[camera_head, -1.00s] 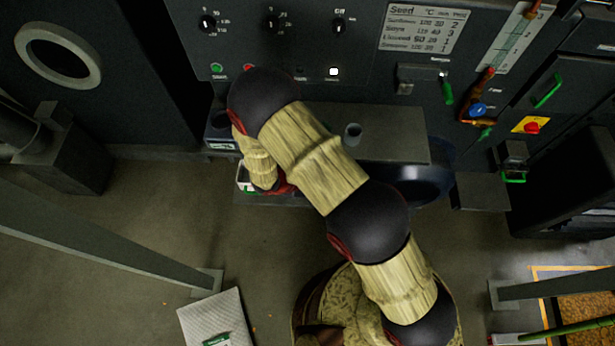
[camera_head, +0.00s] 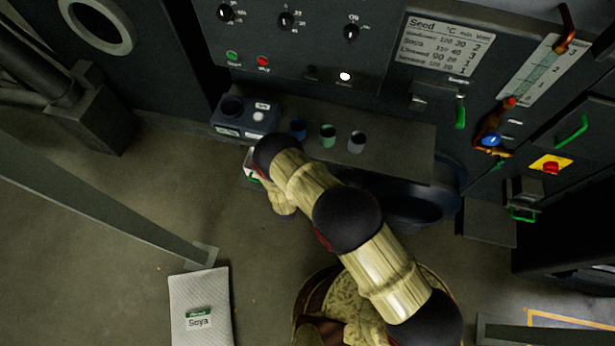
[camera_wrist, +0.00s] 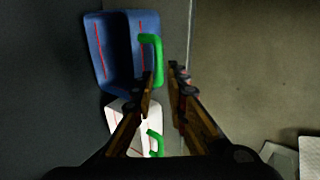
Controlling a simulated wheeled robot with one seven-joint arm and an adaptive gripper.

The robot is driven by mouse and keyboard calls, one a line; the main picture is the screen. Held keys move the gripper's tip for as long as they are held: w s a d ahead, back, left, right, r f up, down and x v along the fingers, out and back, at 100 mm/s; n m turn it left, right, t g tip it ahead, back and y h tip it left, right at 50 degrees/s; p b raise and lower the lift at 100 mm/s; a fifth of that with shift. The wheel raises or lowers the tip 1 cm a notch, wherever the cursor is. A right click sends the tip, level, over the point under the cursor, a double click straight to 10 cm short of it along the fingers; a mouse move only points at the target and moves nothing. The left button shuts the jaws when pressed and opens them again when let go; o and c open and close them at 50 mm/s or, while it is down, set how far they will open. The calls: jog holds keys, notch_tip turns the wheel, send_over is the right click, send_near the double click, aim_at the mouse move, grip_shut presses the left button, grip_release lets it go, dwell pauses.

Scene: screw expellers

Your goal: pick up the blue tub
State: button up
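In the wrist view the blue tub (camera_wrist: 123,50) stands at the upper left, with red lines inside and a green handle (camera_wrist: 157,55) on its right side. My gripper (camera_wrist: 161,76) is open. The green handle shows in the gap between its fingertips, but I cannot tell how far beyond them it is. A white tub (camera_wrist: 122,108) with a green handle is beside the blue one, partly behind the left finger. In the head view the white tub (camera_head: 249,163) shows at the arm's end; my gripper and the blue tub are hidden there.
Blue (camera_head: 298,127), green (camera_head: 327,134) and grey cups (camera_head: 357,141) stand on the machine's shelf (camera_head: 400,150), by a dark blue box (camera_head: 245,115). A large dark blue round vessel (camera_head: 440,195) is under the shelf. A Soya sack (camera_head: 200,290) lies on the floor.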

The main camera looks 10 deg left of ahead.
jog(key=x, duration=0.2)
jog(key=b+x, duration=0.1)
jog(key=x, duration=0.1)
jog(key=b+x, duration=0.1)
jog(key=x, duration=0.1)
jog(key=shift+w+d+f, duration=0.1)
jog(key=shift+d+f, duration=0.1)
jog(key=shift+d, duration=0.2)
jog(key=shift+w+f, duration=0.4)
jog(key=shift+f, duration=0.1)
jog(key=shift+c, duration=1.2)
grip_shut()
jog(key=shift+r, duration=0.2)
